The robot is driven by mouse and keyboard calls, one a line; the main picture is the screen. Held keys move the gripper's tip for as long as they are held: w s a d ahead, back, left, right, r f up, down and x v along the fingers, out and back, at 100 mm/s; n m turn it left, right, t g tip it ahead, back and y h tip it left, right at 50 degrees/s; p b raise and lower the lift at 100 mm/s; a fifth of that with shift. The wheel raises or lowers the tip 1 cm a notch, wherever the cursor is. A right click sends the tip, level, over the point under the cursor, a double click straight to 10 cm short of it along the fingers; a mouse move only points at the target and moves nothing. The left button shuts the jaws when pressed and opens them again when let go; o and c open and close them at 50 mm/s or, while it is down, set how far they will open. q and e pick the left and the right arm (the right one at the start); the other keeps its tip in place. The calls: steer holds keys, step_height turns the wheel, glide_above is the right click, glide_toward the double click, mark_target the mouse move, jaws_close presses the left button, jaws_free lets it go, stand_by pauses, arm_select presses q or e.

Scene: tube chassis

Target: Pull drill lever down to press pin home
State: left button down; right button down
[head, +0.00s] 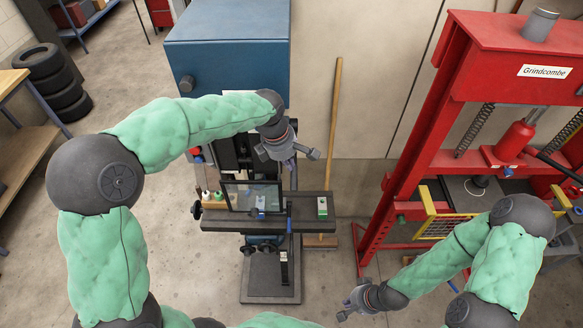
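The drill press has a large blue head (228,50) and a dark work table (220,223) below it. My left gripper (288,160) is in front of the column, below the blue head and above the table. It overlaps the area where the drill lever would show, so I cannot make out the lever clearly or tell whether my fingers touch it. Whether that gripper is open or shut is unclear. A clear framed guard (238,198) stands on the table, with a small pale block (260,203) behind it. The pin is too small to make out. My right gripper (350,300) is low, right of the press base, apparently open and empty.
A red shop press (420,110) labelled Grindcombe stands at the right, close to my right arm. A broom (333,130) leans on the wall behind. Small bottles (212,196) sit at the table's left end. Tyres (55,85) are stacked far left.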

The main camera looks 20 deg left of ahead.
mark_target(293, 175)
arm_select(q)
steer(key=shift+p+x, duration=0.45)
steer(key=shift+x, duration=1.75)
steer(key=shift+f, duration=0.1)
steer(key=shift+f+b, duration=0.3)
steer(key=shift+b, duration=0.45)
step_height(293, 175, down, 10)
steer(key=w+t+y+b, duration=0.1)
steer(key=t+b, duration=0.3)
steer(key=b, duration=1.9)
steer(key=shift+w+a+r+t, duration=0.2)
steer(key=shift+w+a+t, duration=0.1)
steer(key=shift+w, duration=0.35)
